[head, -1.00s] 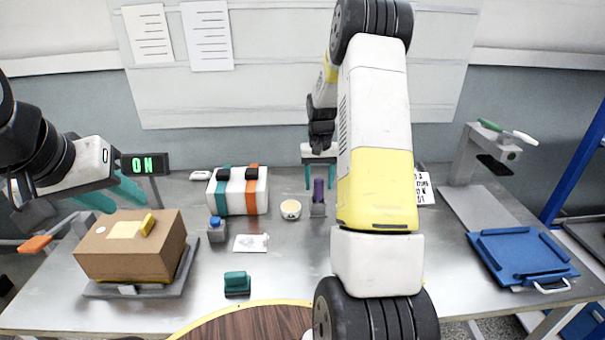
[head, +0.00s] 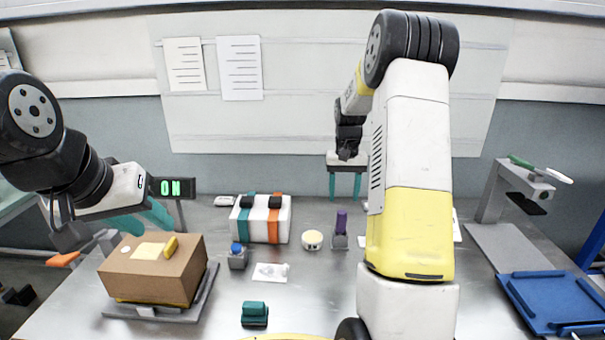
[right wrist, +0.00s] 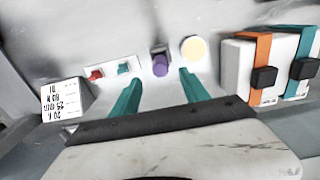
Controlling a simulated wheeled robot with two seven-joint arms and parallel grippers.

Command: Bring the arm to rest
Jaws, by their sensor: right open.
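My right gripper (head: 344,184) is open and empty, its teal fingers apart above the back of the bench. In the right wrist view its fingers (right wrist: 160,98) point toward a purple peg (right wrist: 160,65), which stands beyond them, untouched. The peg (head: 341,221) sits in a grey holder in the head view. My left gripper (head: 143,219) has its two teal fingers apart, just behind and above a cardboard box (head: 150,278); contact with the box cannot be told.
A white case (head: 264,222) with teal and orange straps, a round cream disc (head: 312,239), a blue-topped button (head: 237,256) and a green block (head: 254,314) stand on the bench. An ON display (head: 173,187) is at left, a blue tray (head: 550,300) at right.

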